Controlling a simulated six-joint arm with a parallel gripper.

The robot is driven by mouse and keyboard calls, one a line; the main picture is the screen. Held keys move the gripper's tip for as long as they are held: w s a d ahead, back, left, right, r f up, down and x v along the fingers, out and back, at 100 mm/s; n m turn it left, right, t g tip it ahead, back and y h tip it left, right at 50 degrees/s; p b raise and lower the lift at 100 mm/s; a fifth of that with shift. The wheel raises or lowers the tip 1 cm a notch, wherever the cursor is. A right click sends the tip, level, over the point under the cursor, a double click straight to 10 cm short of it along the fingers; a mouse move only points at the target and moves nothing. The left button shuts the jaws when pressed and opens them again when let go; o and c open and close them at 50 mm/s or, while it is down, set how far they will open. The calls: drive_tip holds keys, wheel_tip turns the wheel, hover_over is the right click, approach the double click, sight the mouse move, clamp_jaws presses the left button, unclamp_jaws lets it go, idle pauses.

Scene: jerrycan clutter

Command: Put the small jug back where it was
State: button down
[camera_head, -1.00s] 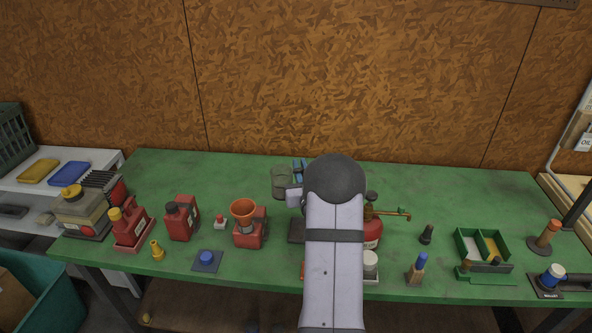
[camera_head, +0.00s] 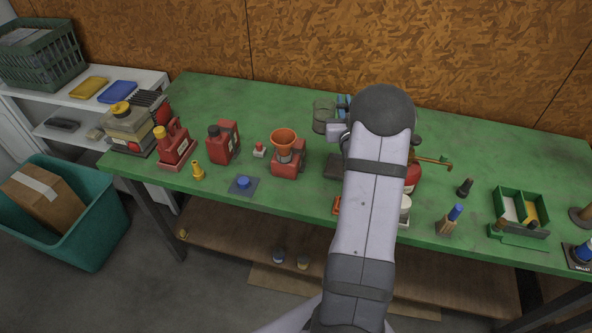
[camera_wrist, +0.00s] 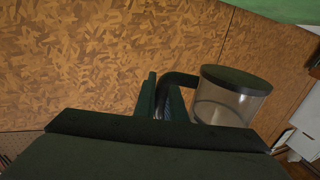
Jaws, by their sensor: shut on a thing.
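The small jug is a clear, see-through cup with a dark handle. In the head view the jug (camera_head: 323,117) shows near the back of the green bench, just left of my forearm's end. In the wrist view the jug (camera_wrist: 222,100) is right of my fingers, with one dark end. My gripper (camera_head: 342,106) is shut on its handle, which also shows at the gripper in the wrist view (camera_wrist: 166,97). I cannot tell how high the jug is above the bench. My arm hides part of the bench behind and below it.
A red can with an orange funnel (camera_head: 285,141) stands in front of the jug. A dark square pad (camera_head: 334,166) lies beside my arm. Red jerrycans (camera_head: 223,143) stand left; a red container (camera_head: 413,177) is partly hidden behind my arm. The bench's back left (camera_head: 240,100) is clear.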

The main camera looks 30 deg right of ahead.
drive_tip(key=shift+a+f, duration=0.1)
drive_tip(key=shift+a, duration=0.4)
drive_tip(key=s+a+f+m+g+h+b, duration=0.3)
drive_tip(key=s+a, duration=0.2)
drive_tip(key=s, duration=0.2)
drive_tip(key=s+a+f+m+g+h+b, duration=0.25)
drive_tip(key=s+a+f, duration=0.2)
drive_tip(key=s, duration=0.25)
drive_tip(key=shift+h, duration=0.35)
drive_tip(key=shift+w+a+f+b, duration=0.1)
drive_tip(key=shift+f+b, duration=0.35)
drive_tip(key=shift+f, duration=2.15)
drive_tip(key=shift+f, duration=2.1)
